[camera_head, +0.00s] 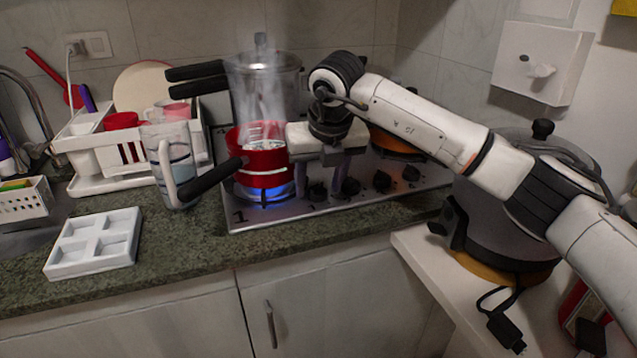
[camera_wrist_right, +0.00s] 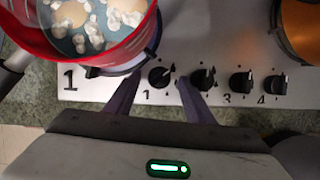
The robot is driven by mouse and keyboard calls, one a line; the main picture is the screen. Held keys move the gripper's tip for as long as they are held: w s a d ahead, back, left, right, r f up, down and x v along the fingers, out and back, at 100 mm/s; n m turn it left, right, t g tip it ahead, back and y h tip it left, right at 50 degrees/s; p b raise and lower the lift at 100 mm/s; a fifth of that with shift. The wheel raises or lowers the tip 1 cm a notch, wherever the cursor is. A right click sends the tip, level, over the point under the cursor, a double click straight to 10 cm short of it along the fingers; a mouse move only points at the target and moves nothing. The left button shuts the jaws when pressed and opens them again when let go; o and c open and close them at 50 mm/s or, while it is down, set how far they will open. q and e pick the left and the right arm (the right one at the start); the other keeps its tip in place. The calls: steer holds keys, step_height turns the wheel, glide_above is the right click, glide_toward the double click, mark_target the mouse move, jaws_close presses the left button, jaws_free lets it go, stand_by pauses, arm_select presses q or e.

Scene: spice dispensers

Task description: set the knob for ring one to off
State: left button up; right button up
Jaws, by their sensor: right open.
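The ring one knob (camera_head: 317,192) is the leftmost black knob on the hob front, beside a small printed 1; it also shows in the right wrist view (camera_wrist_right: 160,77). Its pointer is turned toward the upper right there. Blue flame (camera_head: 265,190) burns at the front left ring, under a steaming red pot (camera_head: 262,158). The pot (camera_wrist_right: 85,55) holds liquid and white pieces. My right gripper (camera_head: 319,187) is open over the hob front; in the wrist view its purple fingers (camera_wrist_right: 160,92) stand either side of the ring one knob, apart from it. My left gripper is out of view.
The ring two knob (camera_wrist_right: 203,79) is close to the right finger, with more knobs further right. The red pot's black handle (camera_head: 208,178) sticks out toward the front left. A tall lidded pot (camera_head: 265,85) stands behind. Counter before the hob is clear.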

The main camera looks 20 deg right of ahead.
steer(key=shift+w+f, duration=0.1)
steer(key=shift+f, duration=0.15)
steer(key=c, duration=1.1)
steer(key=shift+o, duration=0.2)
